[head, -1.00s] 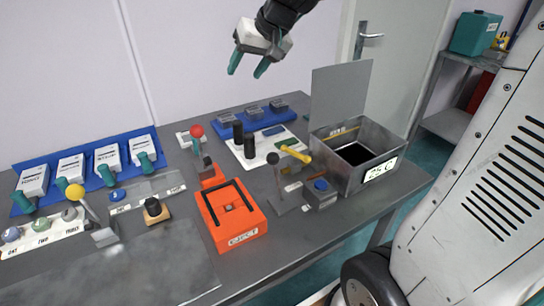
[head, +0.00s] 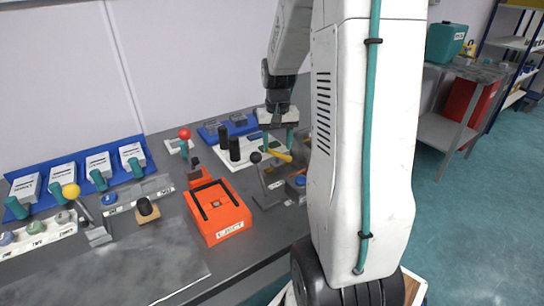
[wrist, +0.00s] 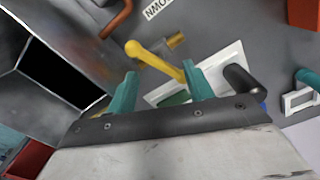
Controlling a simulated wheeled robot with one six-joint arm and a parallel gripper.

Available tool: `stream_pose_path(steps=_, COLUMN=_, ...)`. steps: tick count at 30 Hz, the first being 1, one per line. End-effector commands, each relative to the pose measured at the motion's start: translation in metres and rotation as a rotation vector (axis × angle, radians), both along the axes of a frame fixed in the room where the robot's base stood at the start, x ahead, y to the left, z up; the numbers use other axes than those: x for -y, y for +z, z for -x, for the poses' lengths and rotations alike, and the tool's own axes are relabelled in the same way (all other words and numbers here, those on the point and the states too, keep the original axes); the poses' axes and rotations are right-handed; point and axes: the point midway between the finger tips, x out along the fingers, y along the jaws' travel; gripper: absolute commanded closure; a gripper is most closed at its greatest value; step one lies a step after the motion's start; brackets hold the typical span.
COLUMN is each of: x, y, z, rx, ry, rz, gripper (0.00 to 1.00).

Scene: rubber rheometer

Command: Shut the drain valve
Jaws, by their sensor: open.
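The drain valve's yellow lever (head: 277,155) sits on the bench to the right of the black-knobbed lever (head: 255,157). In the wrist view the yellow lever (wrist: 155,60) runs from a rounded end down to the right, beside a brass-coloured fitting (wrist: 174,41). My gripper (head: 278,138) is above and behind it in the head view. In the wrist view my gripper (wrist: 160,73) has its teal fingers apart, with part of the lever showing between and beyond them. Nothing is held. I cannot tell the exact height gap. My arm hides the area right of the valve.
An open metal box (wrist: 85,50) with a dark inside is close on the left in the wrist view. The orange block marked EJECT (head: 217,211), a red-knobbed lever (head: 185,134) and dark cylinders (head: 234,149) stand nearby.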

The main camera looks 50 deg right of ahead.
Motion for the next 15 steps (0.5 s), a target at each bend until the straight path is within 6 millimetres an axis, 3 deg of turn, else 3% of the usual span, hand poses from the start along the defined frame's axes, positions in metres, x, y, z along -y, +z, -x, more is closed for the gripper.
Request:
stream_pose_path(steps=7, x=0.0, y=-0.036, z=0.0, rx=-0.001, ry=0.0, rz=-0.002, gripper=0.48)
stream_pose_path(steps=15, x=0.0, y=-0.045, z=0.0, rx=0.002, ry=0.0, rz=0.0, gripper=0.48)
